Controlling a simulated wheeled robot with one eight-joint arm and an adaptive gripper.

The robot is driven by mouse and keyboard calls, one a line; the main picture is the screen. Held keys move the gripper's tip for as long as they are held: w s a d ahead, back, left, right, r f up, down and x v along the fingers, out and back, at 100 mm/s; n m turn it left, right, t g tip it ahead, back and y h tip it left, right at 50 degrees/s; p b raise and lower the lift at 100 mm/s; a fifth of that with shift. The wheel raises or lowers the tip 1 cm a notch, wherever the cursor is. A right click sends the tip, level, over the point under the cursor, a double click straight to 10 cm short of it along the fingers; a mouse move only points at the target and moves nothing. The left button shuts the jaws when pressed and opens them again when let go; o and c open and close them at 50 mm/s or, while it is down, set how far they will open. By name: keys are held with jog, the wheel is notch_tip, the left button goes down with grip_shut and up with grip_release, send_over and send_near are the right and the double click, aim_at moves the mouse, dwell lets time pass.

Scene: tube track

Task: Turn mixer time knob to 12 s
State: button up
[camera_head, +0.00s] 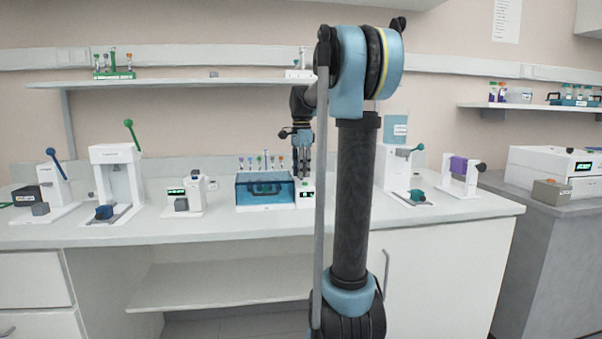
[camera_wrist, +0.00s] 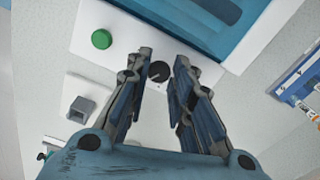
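The mixer (camera_head: 264,206) stands on the bench with a blue see-through cover and a white panel at its right with a small green display (camera_head: 307,194). In the wrist view its panel (camera_wrist: 97,17) bears a green round button (camera_wrist: 101,39) and a dark round knob (camera_wrist: 159,71) with a pale pointer line. My gripper (camera_head: 301,177) is over the panel, pointing down. In the wrist view my gripper (camera_wrist: 163,60) is open, with one finger on each side of the knob. Gaps show between fingers and knob; fingertip height is unclear. The display reading is too small to read.
A white device with a green display (camera_head: 176,192) stands left of the mixer, and a white press with a teal block (camera_head: 417,195) stands to the right. Coloured tubes (camera_head: 265,158) stand behind the mixer. A shelf (camera_head: 190,84) runs above. The bench front is clear.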

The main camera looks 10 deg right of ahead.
jog(key=shift+o, duration=0.3)
notch_tip(320, 180, up, 12)
dwell(0.6)
